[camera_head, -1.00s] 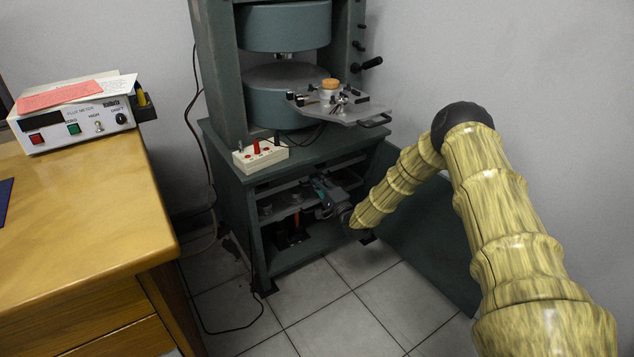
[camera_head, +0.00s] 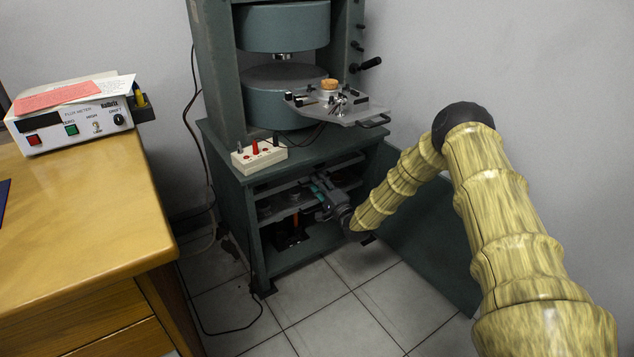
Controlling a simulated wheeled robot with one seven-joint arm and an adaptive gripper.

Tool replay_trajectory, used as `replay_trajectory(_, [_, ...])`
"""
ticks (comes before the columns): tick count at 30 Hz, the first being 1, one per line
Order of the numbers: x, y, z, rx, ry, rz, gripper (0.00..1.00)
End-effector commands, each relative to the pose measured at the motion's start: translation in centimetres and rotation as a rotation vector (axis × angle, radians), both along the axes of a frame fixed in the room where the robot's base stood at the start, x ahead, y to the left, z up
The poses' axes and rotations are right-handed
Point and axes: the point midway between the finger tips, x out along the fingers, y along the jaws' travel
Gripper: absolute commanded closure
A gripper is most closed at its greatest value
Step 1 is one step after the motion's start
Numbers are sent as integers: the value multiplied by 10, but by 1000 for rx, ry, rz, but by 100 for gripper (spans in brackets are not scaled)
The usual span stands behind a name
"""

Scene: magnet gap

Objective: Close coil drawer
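A dark green magnet stand (camera_head: 232,205) has an open lower compartment with a grey shelf or drawer (camera_head: 283,204) inside. I take this to be the coil drawer; small dark items sit on it, and it appears to lie within the cabinet frame. My gripper (camera_head: 322,190) is inside the upper part of the opening, at the right of the shelf. Its fingers are small and dark there, so I cannot tell whether they are open or touching the drawer. An orange-handled item (camera_head: 295,219) stands below the shelf.
An open green door (camera_head: 425,235) stands to the right of the cabinet, behind my arm. A white socket box (camera_head: 259,157) and a grey plate with a handle (camera_head: 345,110) are above. A wooden desk (camera_head: 90,220) is at left. Tiled floor in front is clear except for a cable (camera_head: 225,330).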

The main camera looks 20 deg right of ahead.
Motion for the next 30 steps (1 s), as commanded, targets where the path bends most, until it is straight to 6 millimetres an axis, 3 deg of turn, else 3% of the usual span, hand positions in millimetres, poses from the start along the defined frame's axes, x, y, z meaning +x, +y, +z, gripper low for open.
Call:
replay_trajectory(18, [-94,-22,-18,2,0,-1,72])
replay_trajectory(30, [-107,-25,-20,1,-1,0,72])
